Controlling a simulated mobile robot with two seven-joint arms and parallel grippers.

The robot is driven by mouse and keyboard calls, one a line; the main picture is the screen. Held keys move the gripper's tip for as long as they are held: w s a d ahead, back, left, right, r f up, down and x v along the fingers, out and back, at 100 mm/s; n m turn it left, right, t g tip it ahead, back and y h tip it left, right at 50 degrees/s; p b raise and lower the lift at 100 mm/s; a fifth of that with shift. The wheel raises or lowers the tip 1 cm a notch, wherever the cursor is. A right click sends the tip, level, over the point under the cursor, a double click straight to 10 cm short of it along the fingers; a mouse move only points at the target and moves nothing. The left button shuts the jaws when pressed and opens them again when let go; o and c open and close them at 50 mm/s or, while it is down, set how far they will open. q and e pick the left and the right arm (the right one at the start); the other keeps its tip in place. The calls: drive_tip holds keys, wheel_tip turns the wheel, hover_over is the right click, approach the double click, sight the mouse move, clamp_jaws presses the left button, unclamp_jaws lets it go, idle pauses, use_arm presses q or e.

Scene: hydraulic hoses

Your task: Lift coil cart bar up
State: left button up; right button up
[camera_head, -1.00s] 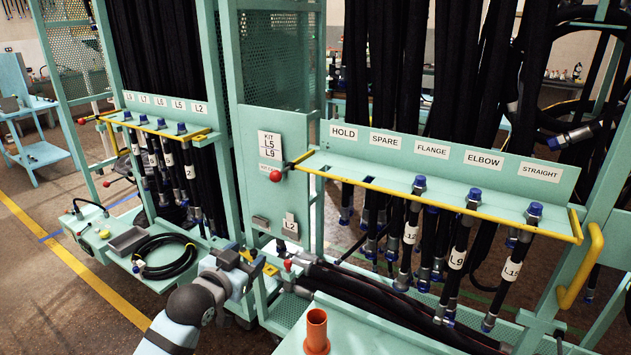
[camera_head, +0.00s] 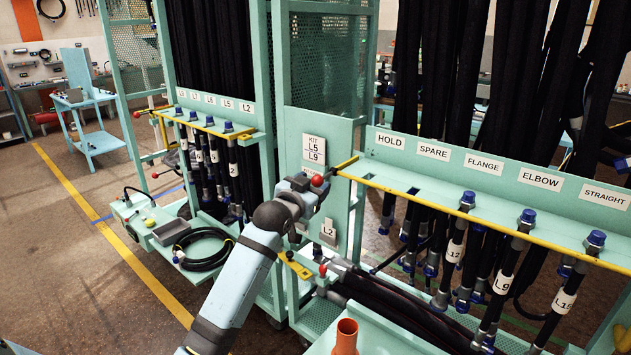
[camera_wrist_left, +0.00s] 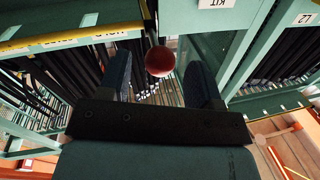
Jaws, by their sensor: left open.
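The near coil cart (camera_head: 302,65) has a yellow bar (camera_head: 400,191) along the front of its labelled hose shelf. A red knob (camera_head: 317,181) is at the bar's left end, beside the KIT L5 L9 panel. In the wrist view the yellow bar (camera_wrist_left: 70,38) runs along the upper left, and the red knob (camera_wrist_left: 160,61) shows between my fingers. My left gripper (camera_head: 316,190) is at the knob, open, with one dark finger on either side of it. I cannot tell whether the fingers touch it. My right gripper is not in view.
Capped black hoses (camera_head: 460,215) hang behind the bar under the shelf. A second cart (camera_head: 135,65) with its own yellow bar stands left. An orange cylinder (camera_head: 346,338) stands at the front bottom. Open floor (camera_head: 100,270) lies on the left.

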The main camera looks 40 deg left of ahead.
use_arm(q)
drive_tip(key=shift+w+a, duration=0.1)
drive_tip(key=shift+w, duration=0.75)
